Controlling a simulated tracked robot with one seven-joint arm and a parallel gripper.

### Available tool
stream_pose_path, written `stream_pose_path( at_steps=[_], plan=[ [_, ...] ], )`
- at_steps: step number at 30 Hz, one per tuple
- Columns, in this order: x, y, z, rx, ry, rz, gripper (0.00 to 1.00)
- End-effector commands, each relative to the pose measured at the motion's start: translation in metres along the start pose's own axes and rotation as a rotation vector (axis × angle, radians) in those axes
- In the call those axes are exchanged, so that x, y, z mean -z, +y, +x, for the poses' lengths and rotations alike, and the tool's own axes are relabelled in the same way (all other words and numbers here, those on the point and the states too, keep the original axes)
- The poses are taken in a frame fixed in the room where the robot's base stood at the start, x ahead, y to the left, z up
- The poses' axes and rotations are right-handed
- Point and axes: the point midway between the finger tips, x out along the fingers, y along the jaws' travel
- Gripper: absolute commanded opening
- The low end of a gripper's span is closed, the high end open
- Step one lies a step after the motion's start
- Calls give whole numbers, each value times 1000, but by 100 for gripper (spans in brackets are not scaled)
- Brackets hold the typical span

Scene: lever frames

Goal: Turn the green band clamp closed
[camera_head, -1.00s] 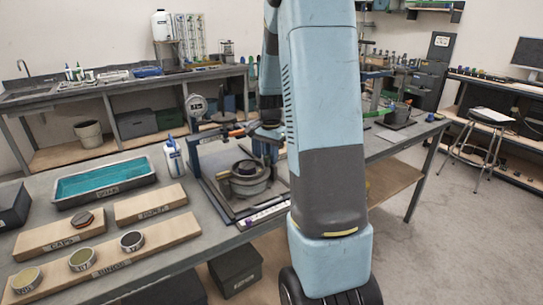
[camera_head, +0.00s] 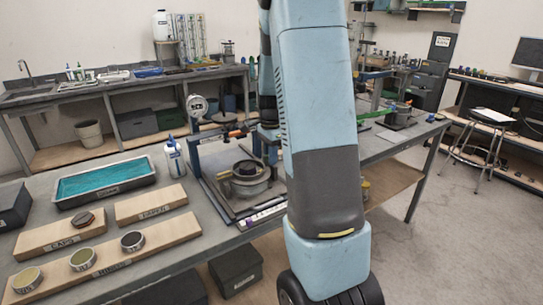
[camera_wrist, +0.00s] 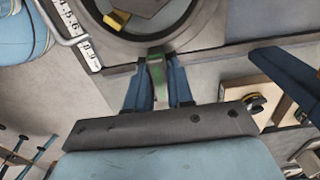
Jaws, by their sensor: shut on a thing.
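In the wrist view my gripper (camera_wrist: 159,76) has its two blue fingers on either side of a green clamp handle (camera_wrist: 156,70), shut on it. The handle sits at the edge of a round grey ring (camera_wrist: 188,35) with a yellow tab (camera_wrist: 117,19) inside it. In the head view a round grey pot (camera_head: 247,188) stands on a flat plate on the bench, just left of my arm. My gripper and the green handle cannot be made out there; my arm covers the area right of the pot.
A numbered ruler strip (camera_wrist: 73,30) and a blue bar (camera_wrist: 287,75) lie near my gripper. On the bench stand a white bottle (camera_head: 174,160), a teal-filled tray (camera_head: 105,181) and wooden boards (camera_head: 55,237) with round parts. A blue post frame (camera_head: 268,147) rises behind the pot.

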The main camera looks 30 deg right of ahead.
Motion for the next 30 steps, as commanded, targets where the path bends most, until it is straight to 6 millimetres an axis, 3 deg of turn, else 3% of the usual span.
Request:
stream_pose_path(
  at_steps=[6, 7, 13, 23, 30],
  plan=[
    [-2, 0, 0, 0, -2, -1, 0],
    [-2, 0, 0, 0, -2, -1, 24],
    [-1, 0, 0, 0, -1, -1, 43],
    [0, 0, -4, 1, -1, -1, 43],
    [0, -1, -40, 5, 0, -1, 43]
  ],
)
